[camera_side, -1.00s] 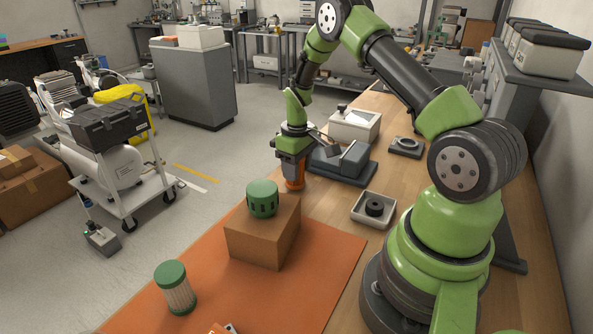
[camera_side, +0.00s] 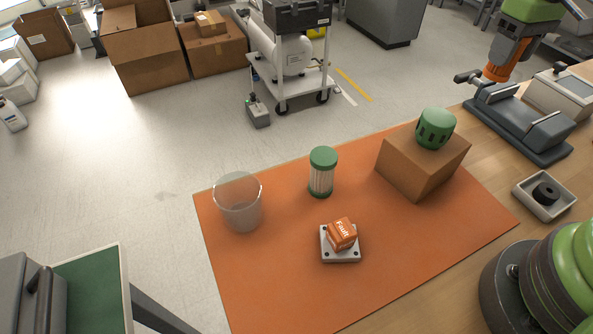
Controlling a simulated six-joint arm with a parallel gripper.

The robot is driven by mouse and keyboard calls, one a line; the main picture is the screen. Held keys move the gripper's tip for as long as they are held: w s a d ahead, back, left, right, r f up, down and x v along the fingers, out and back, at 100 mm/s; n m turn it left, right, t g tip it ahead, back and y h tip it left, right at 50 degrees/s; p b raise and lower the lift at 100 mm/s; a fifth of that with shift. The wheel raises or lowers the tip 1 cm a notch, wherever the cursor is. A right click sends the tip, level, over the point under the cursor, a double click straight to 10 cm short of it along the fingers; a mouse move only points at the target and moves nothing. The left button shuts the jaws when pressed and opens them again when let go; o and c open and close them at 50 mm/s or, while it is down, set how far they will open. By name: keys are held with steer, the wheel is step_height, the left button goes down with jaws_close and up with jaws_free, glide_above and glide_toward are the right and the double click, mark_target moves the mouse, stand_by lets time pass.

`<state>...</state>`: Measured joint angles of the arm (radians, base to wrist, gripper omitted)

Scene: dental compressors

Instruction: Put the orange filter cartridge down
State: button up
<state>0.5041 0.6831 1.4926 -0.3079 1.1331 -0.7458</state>
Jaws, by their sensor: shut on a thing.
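My gripper (camera_side: 505,60) is at the upper right, pointing down beyond the far end of the grey vise-like fixture. It is shut on the orange filter cartridge (camera_side: 496,73), whose lower end shows below the jaws. The jaws hide the upper part of the cartridge. I cannot tell whether its lower end touches anything. Most of my arm is outside the picture.
The grey fixture (camera_side: 520,122) stands close to the gripper. A green cap (camera_side: 436,128) sits on a cardboard box (camera_side: 420,165). The orange mat (camera_side: 275,285) holds a green-capped filter (camera_side: 322,172), a clear cup (camera_side: 239,202) and a "Fault" block (camera_side: 342,234). A tray (camera_side: 545,200) lies right.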

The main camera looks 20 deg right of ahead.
steer(key=w+a+r+n, duration=0.15)
steer(key=a+n, duration=0.25)
steer(key=a, duration=0.9)
steer(key=w+a+n, duration=0.2)
steer(key=a+n, duration=0.3)
steer(key=a, duration=0.7)
steer(key=s+a+n, duration=0.5)
steer(key=s+a, duration=0.3)
steer(key=a, duration=0.4)
steer(key=s+a+n, duration=0.5)
steer(key=s+a, duration=0.4)
steer(key=a, duration=0.3)
steer(key=f, duration=1.5)
steer(key=shift+a+f, duration=0.2)
steer(key=shift+a, duration=0.05)
steer(key=o, duration=0.5)
steer(key=shift+f, duration=0.15)
steer(key=o, duration=0.4)
